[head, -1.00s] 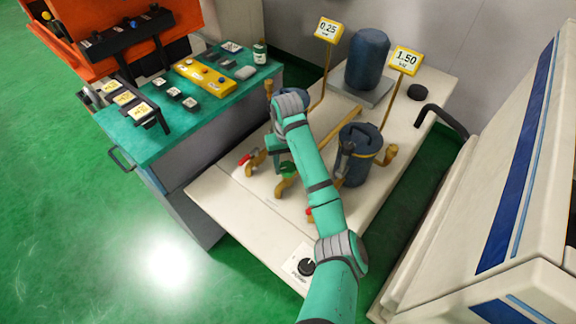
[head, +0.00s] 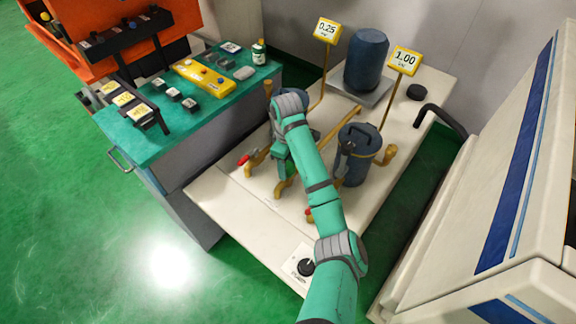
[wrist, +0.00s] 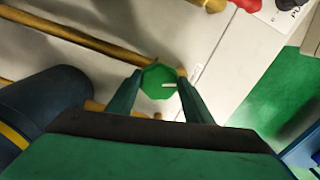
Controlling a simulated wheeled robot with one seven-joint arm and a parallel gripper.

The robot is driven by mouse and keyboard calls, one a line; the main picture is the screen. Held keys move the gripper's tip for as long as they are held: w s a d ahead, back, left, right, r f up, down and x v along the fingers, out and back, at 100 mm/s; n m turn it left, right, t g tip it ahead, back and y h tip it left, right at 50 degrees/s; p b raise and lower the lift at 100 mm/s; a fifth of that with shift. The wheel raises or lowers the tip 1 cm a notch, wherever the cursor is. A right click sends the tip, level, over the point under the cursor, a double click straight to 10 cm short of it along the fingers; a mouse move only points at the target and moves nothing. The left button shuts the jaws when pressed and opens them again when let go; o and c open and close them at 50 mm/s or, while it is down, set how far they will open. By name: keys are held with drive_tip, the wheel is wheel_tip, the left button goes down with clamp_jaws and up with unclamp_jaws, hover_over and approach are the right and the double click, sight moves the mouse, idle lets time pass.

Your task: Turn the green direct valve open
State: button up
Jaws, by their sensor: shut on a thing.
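The green direct valve (wrist: 157,78) is a faceted green knob with a short white mark pointing right, in the wrist view. My gripper (wrist: 159,90) is shut on it, one finger at each side. In the head view my gripper (head: 281,158) is over the brass pipes on the white bench, and the arm hides most of the knob there.
Red-handled valves sit on either side, one at left (head: 243,160) and one at right (head: 309,213). Yellow signs read 0.25 (head: 327,30) and 1.00 (head: 405,59). A black knob (head: 306,267) is at the bench's front.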

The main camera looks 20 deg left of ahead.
drive_tip(key=shift+a+n, duration=0.15)
drive_tip(key=shift+n, duration=0.45)
drive_tip(key=shift+r, duration=0.1)
drive_tip(key=o, duration=1)
drive_tip(key=shift+o, duration=0.2)
drive_tip(key=shift+r, duration=0.45)
wheel_tip(320, 180, up, 10)
drive_tip(key=shift+f, duration=0.1)
